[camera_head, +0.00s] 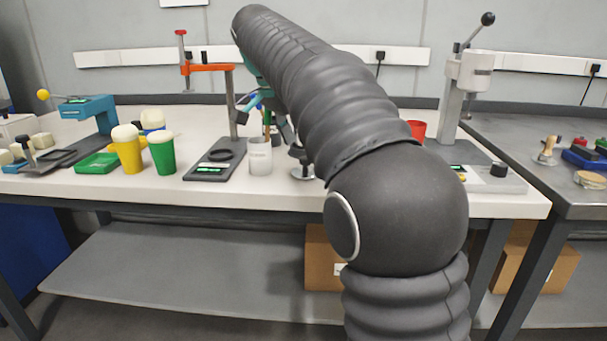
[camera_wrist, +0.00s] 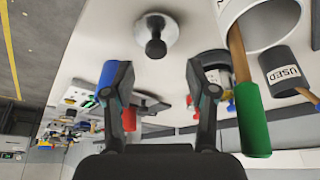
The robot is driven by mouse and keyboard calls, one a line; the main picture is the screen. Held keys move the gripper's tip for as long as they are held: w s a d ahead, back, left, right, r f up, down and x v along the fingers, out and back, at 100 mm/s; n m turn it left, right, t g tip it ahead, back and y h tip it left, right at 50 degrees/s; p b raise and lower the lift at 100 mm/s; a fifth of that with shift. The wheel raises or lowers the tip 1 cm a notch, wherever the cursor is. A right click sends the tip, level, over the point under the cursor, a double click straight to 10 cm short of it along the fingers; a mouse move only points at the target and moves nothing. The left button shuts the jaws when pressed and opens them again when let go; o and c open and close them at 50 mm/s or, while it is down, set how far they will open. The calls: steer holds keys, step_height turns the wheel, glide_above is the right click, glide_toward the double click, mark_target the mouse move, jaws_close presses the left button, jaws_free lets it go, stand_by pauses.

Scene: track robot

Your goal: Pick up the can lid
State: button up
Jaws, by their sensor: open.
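The can lid (camera_wrist: 172,37), a round silver disc with a black knob on top, lies on the white bench in the wrist view, ahead of my fingertips and between their lines. In the head view a silver disc with a dark knob, seemingly the same lid (camera_head: 303,174), sits right of a white can and is partly hidden by my arm. My gripper (camera_wrist: 161,72) is open, with a clear gap between its fingers and nothing held. The lid is apart from both fingers.
A white can (camera_wrist: 239,8) with a green-handled tool (camera_wrist: 253,120) stands close on the right in the wrist view, beside a dark can marked USED (camera_wrist: 283,72). In the head view, a press stand (camera_head: 207,166) and yellow and green cups (camera_head: 162,155) stand left.

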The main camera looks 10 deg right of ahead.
mark_target(305, 158)
steer(key=shift+s+b+x, duration=0.2)
steer(key=shift+b+x, duration=0.4)
steer(key=shift+x, duration=2.1)
jaws_close()
